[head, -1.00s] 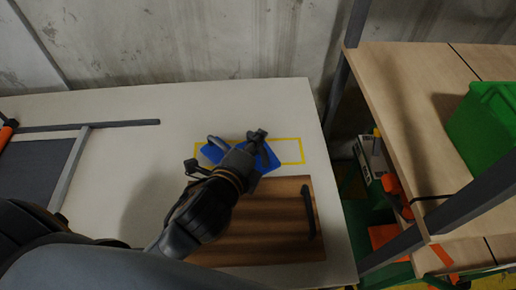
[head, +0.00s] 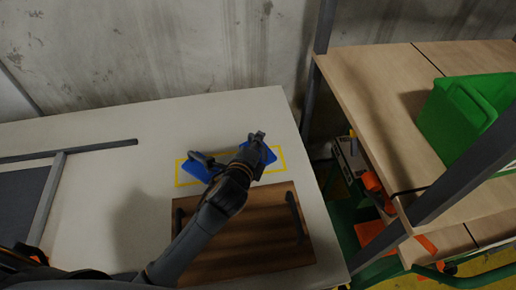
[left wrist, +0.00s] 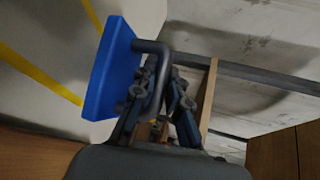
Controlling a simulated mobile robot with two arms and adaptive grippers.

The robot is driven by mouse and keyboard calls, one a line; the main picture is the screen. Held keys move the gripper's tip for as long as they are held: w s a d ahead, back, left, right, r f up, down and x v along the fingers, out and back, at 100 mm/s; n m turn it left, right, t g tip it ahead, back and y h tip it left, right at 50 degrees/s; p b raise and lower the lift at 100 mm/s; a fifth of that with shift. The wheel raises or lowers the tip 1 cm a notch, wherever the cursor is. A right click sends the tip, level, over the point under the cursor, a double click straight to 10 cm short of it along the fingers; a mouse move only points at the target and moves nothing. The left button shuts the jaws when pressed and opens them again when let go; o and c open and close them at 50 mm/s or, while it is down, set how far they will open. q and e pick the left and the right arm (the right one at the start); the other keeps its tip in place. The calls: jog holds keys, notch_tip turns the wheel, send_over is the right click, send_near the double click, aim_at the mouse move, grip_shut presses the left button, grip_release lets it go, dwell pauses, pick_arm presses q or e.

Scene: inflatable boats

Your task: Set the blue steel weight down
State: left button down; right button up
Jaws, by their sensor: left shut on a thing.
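Blue steel shows on both sides of my left gripper (head: 258,138) in the head view. The blue part under the fingertips (head: 269,155) is partly hidden by the gripper. The blue part on the left (head: 197,168) has a dark handle; I cannot tell if the two are separate weights. In the left wrist view, a blue weight (left wrist: 108,72) with a grey bent handle stands beside the fingers, and the left gripper (left wrist: 160,105) is shut on that handle. Both blue parts overlap the yellow outline (head: 181,183) on the table. Contact under the held weight is hidden.
A brown wooden board (head: 240,245) with dark handles lies just in front of the outline on the white table (head: 110,190). A dark frame (head: 50,205) lies at the left. A shelf with a green bin (head: 455,120) stands right of the table. A concrete wall is behind.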

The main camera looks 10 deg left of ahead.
pick_arm(q)
jog(key=shift+w+f, duration=0.2)
jog(key=shift+w, duration=0.2)
jog(key=shift+d+f, duration=0.1)
jog(key=shift+f, duration=1.5)
jog(key=c, duration=1.8)
grip_release()
jog(key=shift+f, duration=0.2)
jog(key=o, duration=0.5)
jog(key=shift+s, duration=0.1)
jog(key=shift+c, duration=0.2)
jog(key=v, duration=1.2)
jog(key=shift+b, duration=0.35)
